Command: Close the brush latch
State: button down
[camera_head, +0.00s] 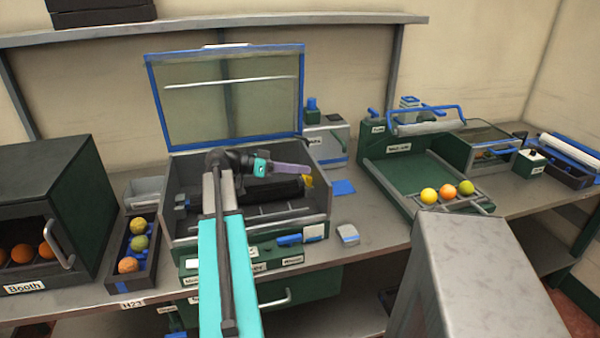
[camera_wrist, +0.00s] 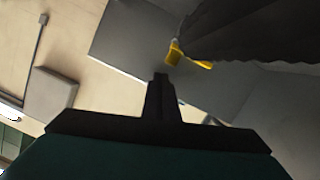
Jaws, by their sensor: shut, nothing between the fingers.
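The brush (camera_head: 270,192) is a dark ridged roller lying inside the open machine (camera_head: 322,195). Its yellow latch (camera_head: 308,181) is at the right end of the roller. In the wrist view the latch (camera_wrist: 176,52) shows as two yellow pieces at the end of the dark brush (camera_wrist: 265,38). Whether it is fastened I cannot tell. My gripper (camera_head: 304,169) reaches in over the brush, close to the latch. In the wrist view its fingertips (camera_wrist: 160,76) are together and empty, just short of the latch, with a small gap showing in the picture.
The machine's blue-framed lid (camera_head: 302,100) stands raised behind. A fruit tray (camera_head: 150,272) and the booth (camera_head: 75,190) are at left. A green sorter (camera_head: 375,160) with several fruits stands at right.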

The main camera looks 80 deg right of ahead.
notch_tip(320, 180, up, 3)
jog(key=shift+w+f, duration=0.1)
jog(key=b+v, duration=0.1)
jog(key=v, duration=0.8)
jog(key=shift+w+a+b, duration=0.2)
jog(key=shift+a+b, duration=0.1)
jog(key=shift+a, duration=0.2)
jog(key=shift+s, duration=0.1)
